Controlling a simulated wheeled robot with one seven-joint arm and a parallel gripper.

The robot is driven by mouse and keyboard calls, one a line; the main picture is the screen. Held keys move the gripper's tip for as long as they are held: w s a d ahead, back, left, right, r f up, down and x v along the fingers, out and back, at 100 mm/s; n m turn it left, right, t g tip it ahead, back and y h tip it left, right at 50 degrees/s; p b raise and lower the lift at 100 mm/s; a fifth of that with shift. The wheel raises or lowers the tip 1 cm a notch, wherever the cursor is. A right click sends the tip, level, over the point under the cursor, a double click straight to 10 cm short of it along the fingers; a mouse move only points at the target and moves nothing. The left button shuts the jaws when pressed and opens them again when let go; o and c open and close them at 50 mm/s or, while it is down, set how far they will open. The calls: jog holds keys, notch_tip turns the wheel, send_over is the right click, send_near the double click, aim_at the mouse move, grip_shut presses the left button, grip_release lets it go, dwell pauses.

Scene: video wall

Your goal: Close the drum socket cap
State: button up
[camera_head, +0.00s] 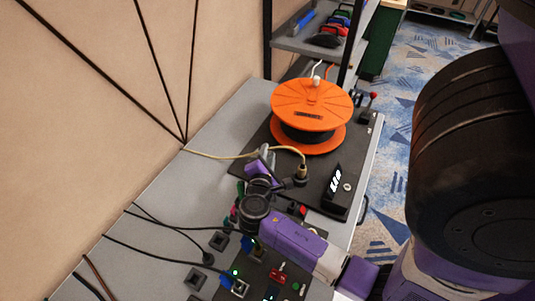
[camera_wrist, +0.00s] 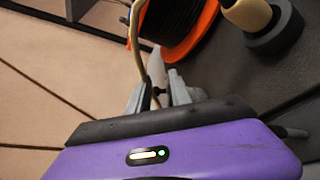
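An orange cable drum (camera_head: 309,102) with dark windings stands on a dark panel at the back of the bench. Its orange rim also shows at the top of the wrist view (camera_wrist: 190,45). I cannot make out a drum socket cap for certain in either view. My gripper (camera_head: 266,153) is low over the panel, just in front and left of the drum. In the wrist view its grey fingers (camera_wrist: 160,92) stand apart, pointing towards the drum. A yellow cable (camera_wrist: 138,45) runs down by the fingertips; I cannot tell whether they touch it.
The yellow cable ends in a brass-coloured plug (camera_head: 302,171) right of my gripper. A black box (camera_head: 337,191) stands farther right. Sockets and buttons (camera_head: 240,285) cover the near panel. A shelf (camera_head: 318,38) stands behind the drum. The wall lies left; open floor lies right.

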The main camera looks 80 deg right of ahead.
jog(key=b+v, duration=0.1)
jog(key=v, duration=0.6)
jog(key=shift+a, duration=0.4)
jog(key=shift+r, duration=0.15)
jog(key=shift+r, duration=0.1)
